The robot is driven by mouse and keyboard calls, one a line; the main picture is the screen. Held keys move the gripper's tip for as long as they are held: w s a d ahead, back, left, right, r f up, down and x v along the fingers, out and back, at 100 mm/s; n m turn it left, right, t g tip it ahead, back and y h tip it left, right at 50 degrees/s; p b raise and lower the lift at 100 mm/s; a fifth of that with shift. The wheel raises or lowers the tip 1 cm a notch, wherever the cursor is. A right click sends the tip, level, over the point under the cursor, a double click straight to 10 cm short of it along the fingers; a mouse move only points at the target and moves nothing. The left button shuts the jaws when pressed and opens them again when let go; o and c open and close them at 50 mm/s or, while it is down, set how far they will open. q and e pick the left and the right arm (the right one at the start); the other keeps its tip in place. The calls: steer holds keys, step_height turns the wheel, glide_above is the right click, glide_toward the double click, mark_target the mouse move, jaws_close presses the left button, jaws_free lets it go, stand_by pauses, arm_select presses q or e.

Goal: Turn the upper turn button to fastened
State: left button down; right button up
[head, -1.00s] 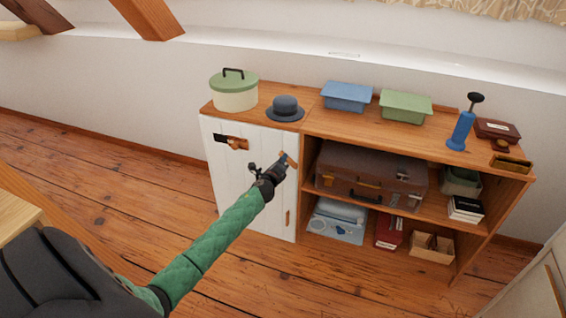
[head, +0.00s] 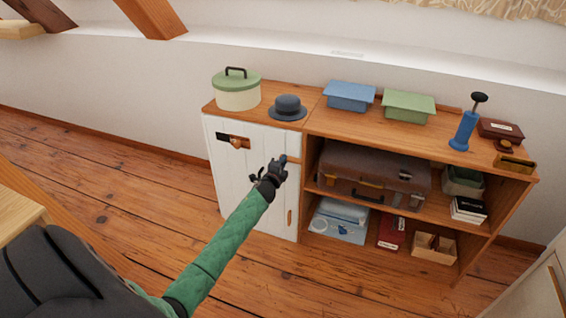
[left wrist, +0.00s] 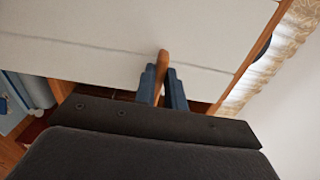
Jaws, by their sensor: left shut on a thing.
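The upper turn button (head: 293,160) is a small wooden bar near the upper right edge of the white plank door (head: 228,182). It lies about level, its right end at the door's right edge by the cabinet frame. My left gripper (head: 283,163) is shut on it from the front and hides its left part. In the left wrist view the button (left wrist: 163,62) stands between the two blue fingers (left wrist: 162,86). A lower wooden turn button (head: 290,217) stands upright near the door's lower right edge. My right gripper is not in view.
A dark slot with a small wooden piece (head: 235,142) is at the door's upper left. A green-lidded pot (head: 237,95) and a dark hat (head: 288,107) stand on top above the door. Open shelves with a brown suitcase (head: 345,183) are to the right.

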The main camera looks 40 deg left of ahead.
arm_select(q)
steer(key=shift+f, duration=0.1)
stand_by(0.3)
steer(key=c, duration=1.5)
jaws_free()
steer(key=shift+o, duration=0.2)
steer(key=shift+s, duration=0.15)
steer(key=v, duration=0.7)
steer(key=shift+s, duration=0.3)
